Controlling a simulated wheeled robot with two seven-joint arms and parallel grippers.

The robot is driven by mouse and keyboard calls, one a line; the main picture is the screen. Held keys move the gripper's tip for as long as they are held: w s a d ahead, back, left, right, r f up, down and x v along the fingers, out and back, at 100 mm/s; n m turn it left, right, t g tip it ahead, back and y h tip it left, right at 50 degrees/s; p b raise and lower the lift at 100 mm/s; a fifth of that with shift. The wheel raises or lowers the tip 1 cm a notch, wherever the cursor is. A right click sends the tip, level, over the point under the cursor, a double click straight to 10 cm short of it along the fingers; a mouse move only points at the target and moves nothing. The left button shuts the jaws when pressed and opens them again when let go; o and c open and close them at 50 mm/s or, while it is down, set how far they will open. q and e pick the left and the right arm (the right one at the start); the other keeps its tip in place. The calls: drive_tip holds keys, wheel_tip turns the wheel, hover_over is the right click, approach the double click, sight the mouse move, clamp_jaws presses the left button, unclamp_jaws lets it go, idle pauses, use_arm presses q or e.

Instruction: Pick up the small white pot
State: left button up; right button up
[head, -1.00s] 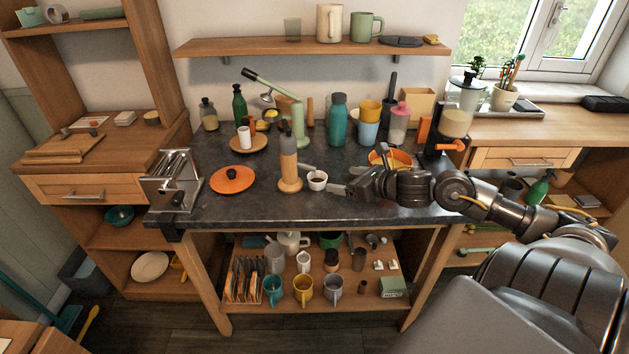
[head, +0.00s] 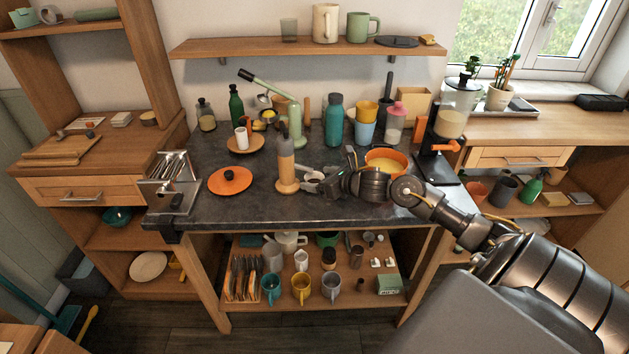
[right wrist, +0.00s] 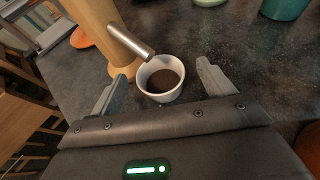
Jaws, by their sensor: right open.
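The small white pot (right wrist: 148,91) stands upright on the dark worktop and holds something dark brown. It also shows in the head view (head: 314,175), partly hidden by my right gripper (head: 318,186). In the right wrist view my right gripper (right wrist: 161,72) is open, with one finger on each side of the pot. I see gaps between the pot and both fingers. A wooden grinder (head: 286,172) stands just left of the pot, and its metal arm (right wrist: 130,41) reaches over to the pot's rim. My left gripper is not in view.
An orange bowl (head: 386,154) sits behind my right forearm. A green lever press (head: 296,125) and a teal bottle (head: 334,120) stand farther back. The worktop's front strip (head: 250,213) is clear.

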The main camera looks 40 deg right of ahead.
drive_tip(key=shift+w+a+f, duration=0.1)
drive_tip(key=shift+w, duration=0.2)
drive_tip(key=shift+c, duration=1.3)
drive_tip(key=c, duration=0.7)
drive_tip(key=shift+c, duration=0.6)
drive_tip(key=shift+r+p, duration=0.35)
drive_tip(key=shift+r, duration=0.25)
drive_tip(key=shift+s+r, duration=0.15)
drive_tip(key=s, duration=0.3)
drive_tip(key=shift+s+d, duration=0.1)
drive_tip(key=shift+d, duration=0.2)
drive_tip(key=s, duration=0.5)
drive_tip(key=shift+s+d, duration=0.35)
drive_tip(key=shift+s, duration=0.05)
use_arm(q)
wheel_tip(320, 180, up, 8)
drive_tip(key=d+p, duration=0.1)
drive_tip(key=p, duration=0.6)
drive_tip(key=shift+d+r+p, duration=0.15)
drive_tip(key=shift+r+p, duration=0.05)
drive_tip(key=shift+p, duration=0.1)
use_arm(e)
drive_tip(key=s+d, duration=0.3)
drive_tip(key=s, duration=1.9)
drive_tip(key=shift+s+d, duration=0.2)
